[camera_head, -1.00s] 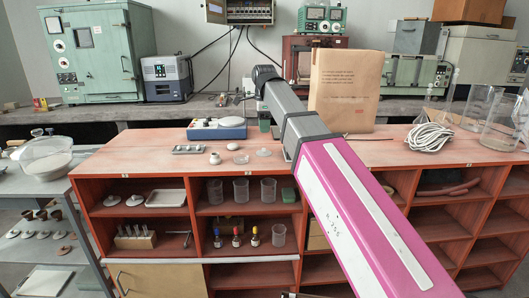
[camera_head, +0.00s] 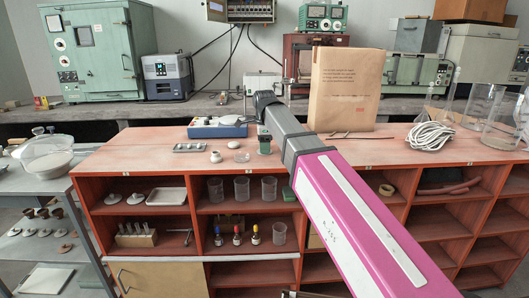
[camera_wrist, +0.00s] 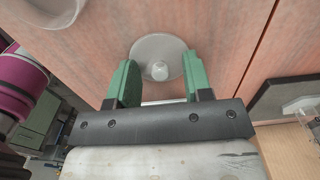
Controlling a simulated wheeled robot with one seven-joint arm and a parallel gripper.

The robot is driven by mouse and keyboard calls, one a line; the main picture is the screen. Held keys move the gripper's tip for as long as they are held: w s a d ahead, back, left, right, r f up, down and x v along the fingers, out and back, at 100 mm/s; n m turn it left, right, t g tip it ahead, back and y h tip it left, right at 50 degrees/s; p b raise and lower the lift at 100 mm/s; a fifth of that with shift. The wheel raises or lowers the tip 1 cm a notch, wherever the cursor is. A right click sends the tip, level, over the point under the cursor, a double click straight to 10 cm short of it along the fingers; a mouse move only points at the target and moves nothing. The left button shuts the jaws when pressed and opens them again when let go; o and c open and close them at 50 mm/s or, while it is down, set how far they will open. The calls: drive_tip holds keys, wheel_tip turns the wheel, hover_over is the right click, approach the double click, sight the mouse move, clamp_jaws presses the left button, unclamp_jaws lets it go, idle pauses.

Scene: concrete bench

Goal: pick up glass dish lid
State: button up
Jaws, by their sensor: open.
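The glass dish lid (camera_wrist: 160,58) lies on the wooden bench top in the wrist view, a pale, see-through round disc with a small knob at its middle. My gripper (camera_wrist: 159,72) is open, with one green finger on each side of the knob and the fingers overlapping the disc's outer parts. I cannot tell whether they touch it. In the head view my gripper (camera_head: 264,145) is low over the bench top, and the lid is hidden behind it.
A small glass dish (camera_head: 242,157) and a white pot (camera_head: 215,157) stand just left of my gripper. A blue device (camera_head: 217,130) is behind them. A paper bag (camera_head: 345,90) and a coiled white cable (camera_head: 430,136) are to the right. The bench's front left is clear.

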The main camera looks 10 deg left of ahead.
drive_tip(key=shift+c, duration=0.3)
clamp_jaws()
drive_tip(key=shift+r, duration=0.1)
